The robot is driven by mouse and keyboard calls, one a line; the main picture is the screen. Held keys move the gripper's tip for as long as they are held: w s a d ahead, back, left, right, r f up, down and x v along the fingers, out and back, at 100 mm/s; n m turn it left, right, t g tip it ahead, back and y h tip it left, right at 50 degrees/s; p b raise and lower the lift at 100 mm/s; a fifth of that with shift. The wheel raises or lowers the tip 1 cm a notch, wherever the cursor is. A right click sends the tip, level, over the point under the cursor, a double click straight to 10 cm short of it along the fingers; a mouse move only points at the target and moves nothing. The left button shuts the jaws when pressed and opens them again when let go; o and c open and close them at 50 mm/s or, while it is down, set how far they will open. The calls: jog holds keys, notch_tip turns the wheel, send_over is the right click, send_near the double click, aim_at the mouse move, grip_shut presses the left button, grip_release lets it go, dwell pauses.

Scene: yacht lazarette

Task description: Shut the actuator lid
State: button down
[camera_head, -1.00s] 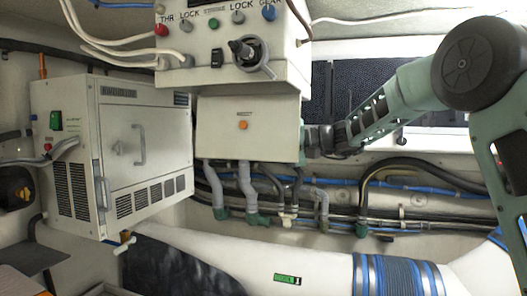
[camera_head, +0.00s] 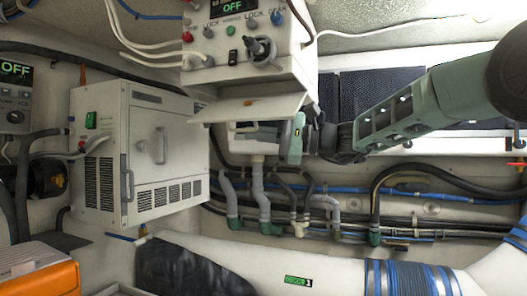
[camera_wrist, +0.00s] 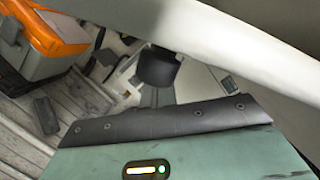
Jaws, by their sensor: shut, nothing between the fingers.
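The actuator lid (camera_head: 250,108) is a pale panel under the upper control box. It is swung up and out, and its underside edge faces me. Below it the open front of the actuator housing (camera_head: 243,143) shows, partly shaded. My gripper (camera_head: 295,138) is at the right end of the lid, just below it and beside the housing. It is shut and empty. Its fingertips are hard to make out, and I cannot tell whether it touches the lid. The wrist view shows my green gripper body (camera_wrist: 170,150) below a broad pale panel edge (camera_wrist: 260,50), probably the lid.
A control box (camera_head: 245,45) with knobs and an OFF display hangs above. A white cabinet (camera_head: 150,155) stands at left. Pipes and hoses (camera_head: 330,205) run beneath, with a white duct (camera_head: 320,265) below. An orange-and-grey toolbox (camera_head: 45,275) is at lower left.

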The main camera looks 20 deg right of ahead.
aim_at(251, 114)
jog(key=s+r+m, duration=0.1)
jog(key=s+a+r+m+b, duration=0.1)
jog(key=m, duration=0.1)
jog(key=shift+a+t, duration=0.2)
jog(key=shift+t, duration=0.2)
jog(key=shift+s+a+r+m, duration=0.25)
jog(key=shift+r+m, duration=0.2)
jog(key=shift+m, duration=0.15)
jog(key=shift+s+a+r+m, duration=0.1)
jog(key=shift+s+r+m, duration=0.1)
jog(key=shift+r+m, duration=0.3)
jog(key=shift+s+a+r+b, duration=0.2)
jog(key=shift+r+b, duration=0.15)
jog(key=shift+r, duration=0.25)
jog(key=shift+w+d+f, duration=0.1)
jog(key=shift+w+f, duration=0.05)
jog(key=shift+f, duration=0.15)
jog(key=shift+t, duration=0.4)
jog(key=f+b, duration=0.1)
jog(key=w+d+f+b, duration=0.1)
jog(key=f+b, duration=0.1)
jog(key=shift+w+d+f, duration=0.2)
jog(key=shift+d+f, duration=0.1)
jog(key=shift+d, duration=0.05)
jog(key=b+v, duration=0.3)
jog(key=v, duration=0.6)
jog(key=shift+s+d+r, duration=0.2)
jog(key=shift+s+r, duration=0.05)
